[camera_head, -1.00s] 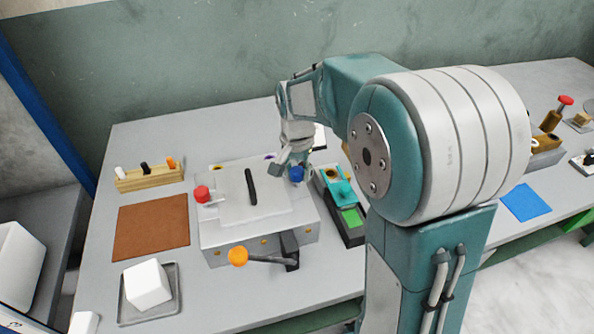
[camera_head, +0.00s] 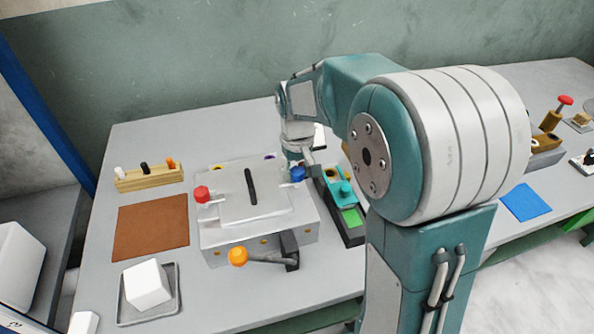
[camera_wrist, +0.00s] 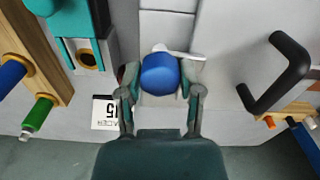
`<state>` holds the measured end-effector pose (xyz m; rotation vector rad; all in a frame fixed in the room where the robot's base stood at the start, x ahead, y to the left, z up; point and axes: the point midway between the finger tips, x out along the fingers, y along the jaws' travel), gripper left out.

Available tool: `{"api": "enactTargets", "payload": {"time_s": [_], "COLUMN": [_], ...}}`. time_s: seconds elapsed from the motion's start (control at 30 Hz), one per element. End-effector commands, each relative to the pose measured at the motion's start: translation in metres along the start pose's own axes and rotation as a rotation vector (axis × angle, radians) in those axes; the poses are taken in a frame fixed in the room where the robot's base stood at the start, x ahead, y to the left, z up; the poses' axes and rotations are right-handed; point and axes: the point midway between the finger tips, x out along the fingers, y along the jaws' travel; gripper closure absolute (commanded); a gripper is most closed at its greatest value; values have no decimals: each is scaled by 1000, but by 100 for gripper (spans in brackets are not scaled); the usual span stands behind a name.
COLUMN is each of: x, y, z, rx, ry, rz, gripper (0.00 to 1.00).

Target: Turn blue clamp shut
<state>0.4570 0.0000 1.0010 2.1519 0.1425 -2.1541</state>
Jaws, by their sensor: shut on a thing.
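The blue clamp (camera_head: 298,174) has a round blue knob on a pale lever and sits at the right edge of the grey press (camera_head: 225,237). In the wrist view the blue knob (camera_wrist: 160,74) lies between my fingertips, with the pale lever partly showing behind it. My gripper (camera_wrist: 159,88) is shut on the knob, one finger on each side; it also shows in the head view (camera_head: 303,168). The press lid (camera_head: 270,203) is a flat plate with a black handle (camera_head: 251,187). How far the clamp is turned is hard to tell.
A red clamp knob (camera_head: 201,194) is at the press's left, and an orange-knobbed lever (camera_head: 238,256) sticks out in front. A teal device (camera_head: 341,190) stands close on the right. A brown mat (camera_head: 150,228) and a tray with a white block (camera_head: 148,284) lie left.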

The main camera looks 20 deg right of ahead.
Motion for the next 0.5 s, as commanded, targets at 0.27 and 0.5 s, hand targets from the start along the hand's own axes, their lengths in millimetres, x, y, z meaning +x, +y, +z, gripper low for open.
{"api": "enactTargets", "payload": {"time_s": [0.27, 0.5], "x": [0, -1], "y": [0, 0], "z": [-2, -2], "rx": [-71, -81], "ry": [7, 7], "rz": [0, 0], "gripper": [100, 100]}}
